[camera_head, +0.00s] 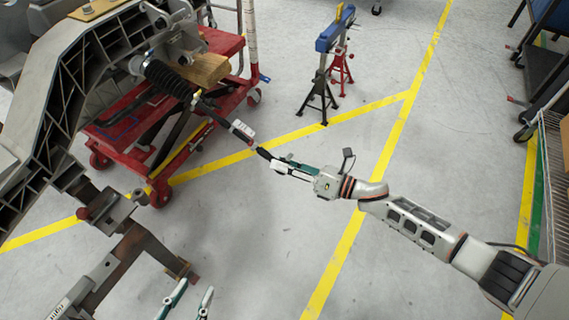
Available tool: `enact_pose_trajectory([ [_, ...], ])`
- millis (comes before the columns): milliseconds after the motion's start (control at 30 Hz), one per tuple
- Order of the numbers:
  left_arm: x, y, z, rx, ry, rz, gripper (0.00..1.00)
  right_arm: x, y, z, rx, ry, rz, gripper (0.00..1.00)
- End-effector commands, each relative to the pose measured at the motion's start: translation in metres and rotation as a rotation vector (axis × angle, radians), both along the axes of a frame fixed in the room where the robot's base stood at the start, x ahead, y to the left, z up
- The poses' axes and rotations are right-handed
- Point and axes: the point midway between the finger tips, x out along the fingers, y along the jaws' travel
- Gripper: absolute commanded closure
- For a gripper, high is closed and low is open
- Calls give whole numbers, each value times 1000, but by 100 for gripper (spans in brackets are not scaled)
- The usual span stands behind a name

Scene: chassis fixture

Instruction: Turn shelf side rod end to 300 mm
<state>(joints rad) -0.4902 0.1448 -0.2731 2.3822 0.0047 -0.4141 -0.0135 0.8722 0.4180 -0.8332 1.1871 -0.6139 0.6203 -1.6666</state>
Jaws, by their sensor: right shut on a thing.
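A dark steering rod (217,115) runs out from a ribbed black boot (168,80) on the grey chassis (60,85), slanting down to the right. It carries a white label (243,130). My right gripper (274,162) is shut on the rod end (263,153) at the rod's outer, lower-right tip. The fingers partly hide the rod end, and I cannot read its angle or any length in mm. My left gripper (197,286) is at the bottom edge, its two fingers apart and empty, well below the rod.
A red lift cart (160,193) with a wooden block (205,69) stands under the chassis. A brown metal bracket arm (140,250) is at lower left. Stands with a blue top (335,30) are behind. Wire shelving (556,180) is at far right. Open floor lies between.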

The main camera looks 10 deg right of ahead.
Motion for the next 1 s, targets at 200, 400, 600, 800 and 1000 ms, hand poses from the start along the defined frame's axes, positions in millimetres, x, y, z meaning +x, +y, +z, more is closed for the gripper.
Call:
enact_pose_trajectory([
  [200, -4, 1, -5, 5, 11, -2, 68, -1, -1, -2, -3, 1, -1, 53],
  [400, -8, 2, -9, 11, 20, -10, 68, 0, -1, -1, -2, 0, -1, 53],
  [600, -7, 3, -8, 11, 18, -7, 68, -3, -5, -1, -3, 1, -2, 53],
  [800, -6, 2, -7, 10, 16, -7, 68, -19, -30, 0, -5, 1, -1, 53],
  [1000, -6, 2, -7, 8, 14, -6, 68, -43, -64, 2, -5, 2, -1, 53],
])
